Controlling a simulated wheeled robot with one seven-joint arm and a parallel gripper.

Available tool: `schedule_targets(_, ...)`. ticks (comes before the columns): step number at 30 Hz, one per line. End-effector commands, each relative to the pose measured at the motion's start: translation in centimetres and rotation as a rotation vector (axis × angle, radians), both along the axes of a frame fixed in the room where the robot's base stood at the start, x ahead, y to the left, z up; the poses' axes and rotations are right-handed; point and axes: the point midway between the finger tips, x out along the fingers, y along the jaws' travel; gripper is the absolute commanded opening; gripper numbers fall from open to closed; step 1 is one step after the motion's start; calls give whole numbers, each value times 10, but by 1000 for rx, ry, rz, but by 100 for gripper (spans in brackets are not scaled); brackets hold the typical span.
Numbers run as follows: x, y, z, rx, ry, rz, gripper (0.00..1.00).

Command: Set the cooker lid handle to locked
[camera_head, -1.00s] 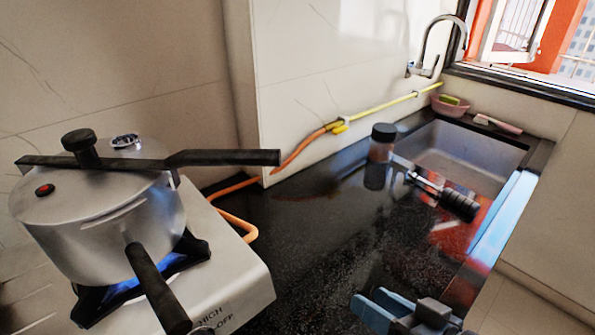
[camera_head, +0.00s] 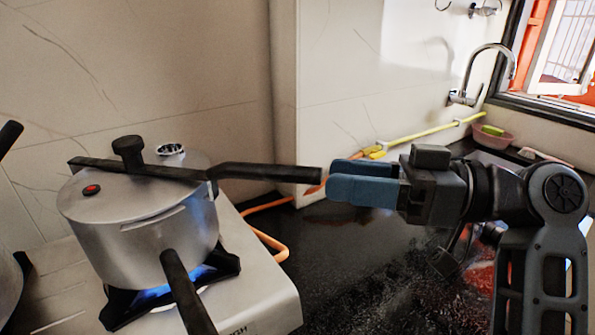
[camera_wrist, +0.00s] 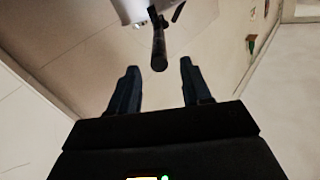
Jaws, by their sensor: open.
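The silver cooker (camera_head: 150,238) stands on the lit white stove. Its lid (camera_head: 85,203) carries a long black lid handle (camera_head: 265,172) that points right toward my gripper. The cooker's lower black handle (camera_head: 186,292) points toward the camera, so the two handles are not lined up. My gripper (camera_head: 329,179) is open, its blue fingers pointing left close to the lid handle's free end. In the wrist view, the handle's end (camera_wrist: 158,52) shows centred ahead between the open fingers (camera_wrist: 158,66). I cannot tell whether the tip is between them, but they are not closed on it.
The white stove (camera_head: 262,300) has a blue flame under the cooker. Part of another pot (camera_head: 10,285) shows at the left edge. An orange hose (camera_head: 270,240) runs behind the stove. The black counter (camera_head: 330,270) is clear right of the stove.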

Motion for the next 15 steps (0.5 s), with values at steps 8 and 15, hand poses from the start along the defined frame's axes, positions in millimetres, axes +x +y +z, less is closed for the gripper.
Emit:
schedule_targets(8, 8, 43, 1, 0, 3, 2, 48)
schedule_targets(15, 12, 62, 0, 0, 1, -2, 48)
